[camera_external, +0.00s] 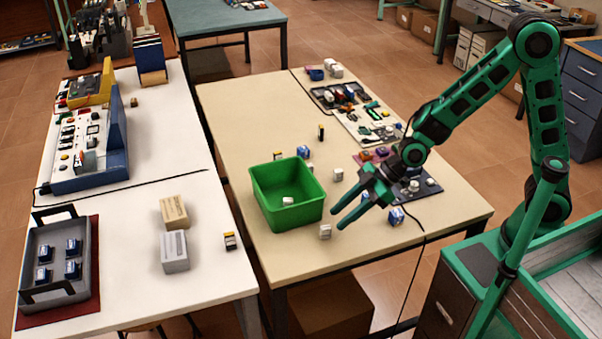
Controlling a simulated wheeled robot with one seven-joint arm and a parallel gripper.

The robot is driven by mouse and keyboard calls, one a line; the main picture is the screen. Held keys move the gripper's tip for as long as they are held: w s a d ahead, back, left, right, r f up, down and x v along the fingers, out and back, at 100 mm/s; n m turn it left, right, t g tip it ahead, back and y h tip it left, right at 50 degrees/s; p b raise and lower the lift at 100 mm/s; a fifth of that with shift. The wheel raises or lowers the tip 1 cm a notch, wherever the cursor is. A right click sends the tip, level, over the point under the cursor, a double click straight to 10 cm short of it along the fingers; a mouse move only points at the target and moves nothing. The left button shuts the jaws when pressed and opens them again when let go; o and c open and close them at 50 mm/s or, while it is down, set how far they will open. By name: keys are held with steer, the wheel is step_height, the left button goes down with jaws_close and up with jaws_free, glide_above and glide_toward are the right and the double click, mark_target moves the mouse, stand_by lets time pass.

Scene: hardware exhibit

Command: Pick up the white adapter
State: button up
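My gripper (336,220) reaches in from the right over the beige table (245,100). Its two green fingers are spread apart with nothing visible between them. A small white block (326,232), possibly the white adapter, sits on the table just below and left of the fingertips, apparently apart from them. A second white block (338,174) stands farther back on the table. Another small white piece (288,201) lies inside the green bin. I cannot tell from this view which of these is the adapter.
A green bin (262,208) stands left of my gripper. Blue-and-white blocks (397,216) and a dark board with parts (425,196) lie near my arm. Trays of components (340,97) lie at the back. The table's front left corner is clear.

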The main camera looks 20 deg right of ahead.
mark_target(326, 226)
steer(key=shift+w+x, duration=0.1)
steer(key=shift+x, duration=1.6)
steer(key=shift+w+x, duration=0.15)
steer(key=shift+x, duration=1.55)
jaws_close()
